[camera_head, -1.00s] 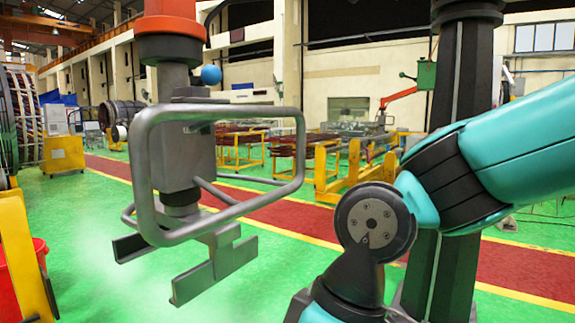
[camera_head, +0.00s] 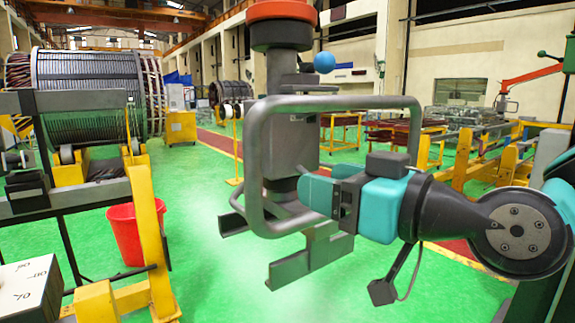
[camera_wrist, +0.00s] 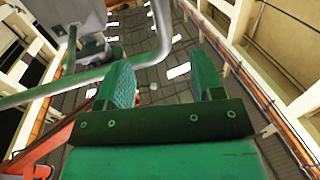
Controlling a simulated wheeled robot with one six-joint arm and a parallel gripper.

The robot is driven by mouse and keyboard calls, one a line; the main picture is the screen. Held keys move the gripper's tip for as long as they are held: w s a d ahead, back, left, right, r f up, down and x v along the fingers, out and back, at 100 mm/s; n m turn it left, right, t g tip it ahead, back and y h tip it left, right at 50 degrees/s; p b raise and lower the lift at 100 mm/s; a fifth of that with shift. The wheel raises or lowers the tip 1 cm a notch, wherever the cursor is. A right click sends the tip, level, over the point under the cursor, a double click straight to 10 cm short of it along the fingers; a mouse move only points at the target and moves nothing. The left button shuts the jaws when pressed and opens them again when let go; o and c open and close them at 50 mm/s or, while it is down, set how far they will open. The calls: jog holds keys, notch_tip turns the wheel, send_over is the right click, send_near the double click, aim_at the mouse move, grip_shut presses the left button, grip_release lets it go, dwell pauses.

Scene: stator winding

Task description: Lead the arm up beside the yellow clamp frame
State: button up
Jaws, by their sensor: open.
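The yellow clamp frame (camera_head: 147,215) stands at the left in the head view, with a leaning yellow upright and dark bars across its top. My gripper (camera_head: 318,192) is right of it, with a wide gap of floor between, and does not touch it. The gripper points left and overlaps the grey tube handle of a hanging tool in the picture. In the wrist view my gripper's two green fingers (camera_wrist: 160,85) stand apart with nothing between them. The clamp frame cannot be made out in the wrist view.
The grey hanging tool (camera_head: 288,130) with its tube handle is close around my gripper's end in the picture. A red bucket (camera_head: 128,235) stands behind the clamp frame's upright. A white box (camera_head: 28,292) is at bottom left. Green floor (camera_head: 215,285) lies clear between.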

aim_at(244, 161)
jog(key=p+x, duration=0.8)
jog(key=x, duration=0.7)
jog(key=shift+a+p, duration=0.15)
jog(key=shift+p, duration=0.25)
jog(key=shift+p+x, duration=0.3)
jog(key=shift+x, duration=0.45)
jog(key=shift+f, duration=0.1)
grip_shut()
dwell(0.6)
